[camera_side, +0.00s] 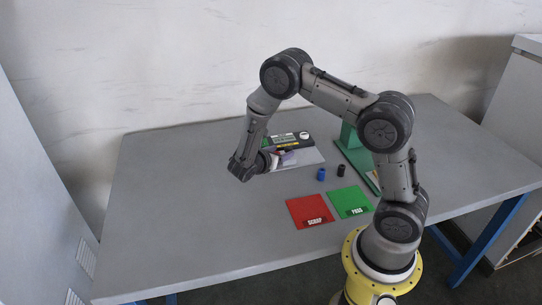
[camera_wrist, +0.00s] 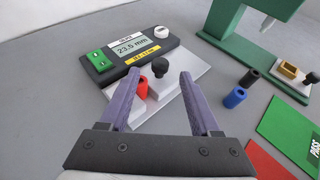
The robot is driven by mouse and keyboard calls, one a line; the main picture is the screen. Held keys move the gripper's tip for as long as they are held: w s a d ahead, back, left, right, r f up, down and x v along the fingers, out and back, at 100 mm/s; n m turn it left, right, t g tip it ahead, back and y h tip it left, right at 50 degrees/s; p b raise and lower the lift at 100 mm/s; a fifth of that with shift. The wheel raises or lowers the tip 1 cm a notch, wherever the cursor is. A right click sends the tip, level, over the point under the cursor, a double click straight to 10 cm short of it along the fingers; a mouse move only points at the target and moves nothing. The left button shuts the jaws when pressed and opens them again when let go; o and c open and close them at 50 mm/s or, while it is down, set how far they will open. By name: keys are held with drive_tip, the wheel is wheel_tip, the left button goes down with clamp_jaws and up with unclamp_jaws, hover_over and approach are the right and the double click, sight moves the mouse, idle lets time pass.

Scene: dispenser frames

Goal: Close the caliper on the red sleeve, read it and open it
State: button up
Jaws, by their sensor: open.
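The caliper's black readout box (camera_wrist: 100,68) stands at the back of its pale plate, and its display (camera_wrist: 130,46) reads 23.5 mm. A black round knob (camera_wrist: 160,67) stands on a pale block on the plate. The red sleeve (camera_wrist: 142,88) sits left of the knob, partly hidden by my left finger; I cannot tell whether the caliper jaws touch it. My gripper (camera_wrist: 160,76) is open, its two purple fingers appearing either side of the knob in the wrist view. In the side view my gripper (camera_side: 284,159) is over the caliper, and the sleeve is not distinguishable.
A blue sleeve (camera_side: 321,174) and a black sleeve (camera_side: 341,170) stand right of the caliper. A green press (camera_wrist: 248,22) is behind them. Red SCRAP (camera_side: 308,208) and green PASS (camera_side: 347,199) mats lie in front.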

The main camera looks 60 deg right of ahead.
drive_tip(key=v, duration=0.7)
drive_tip(key=shift+a, duration=0.25)
drive_tip(key=shift+r, duration=0.1)
